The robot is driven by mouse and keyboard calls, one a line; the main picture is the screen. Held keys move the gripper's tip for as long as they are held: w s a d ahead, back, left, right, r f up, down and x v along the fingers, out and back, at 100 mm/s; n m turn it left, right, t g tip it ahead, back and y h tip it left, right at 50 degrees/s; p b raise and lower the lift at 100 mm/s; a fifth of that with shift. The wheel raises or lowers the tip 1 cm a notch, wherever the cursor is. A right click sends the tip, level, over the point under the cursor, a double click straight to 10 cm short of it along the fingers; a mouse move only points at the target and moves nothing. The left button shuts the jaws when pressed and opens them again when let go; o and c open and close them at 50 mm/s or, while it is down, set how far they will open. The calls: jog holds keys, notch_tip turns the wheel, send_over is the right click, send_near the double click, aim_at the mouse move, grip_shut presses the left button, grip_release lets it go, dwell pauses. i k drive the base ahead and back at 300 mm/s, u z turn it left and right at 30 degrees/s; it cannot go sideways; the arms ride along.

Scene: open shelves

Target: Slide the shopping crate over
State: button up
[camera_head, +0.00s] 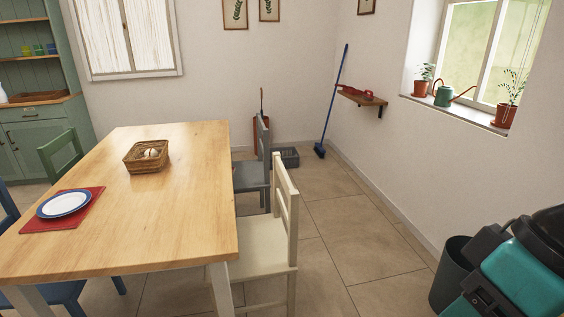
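A grey crate (288,156), the likeliest shopping crate, sits on the tiled floor by the back wall. It is just right of the grey-blue chair, which may hide part of its left side. Its contents are too small to tell. My gripper's fingers are not in view. Teal and black parts at the lower right edge look like my own arm, well apart from the crate.
A wooden table (170,215) fills the left, with a grey-blue chair (252,177) and a cream chair (264,246) on its right side. A blue broom (328,115) leans near the corner. A dark bin (450,275) stands lower right. Floor between chairs and right wall is clear.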

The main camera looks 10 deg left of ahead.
aim_at(294, 160)
jog(key=z, duration=0.15)
jog(key=i, duration=4.35)
jog(key=u, duration=0.45)
jog(key=i, duration=2)
jog(key=u, duration=0.75)
jog(key=i, duration=1.9)
jog(key=u, duration=0.35)
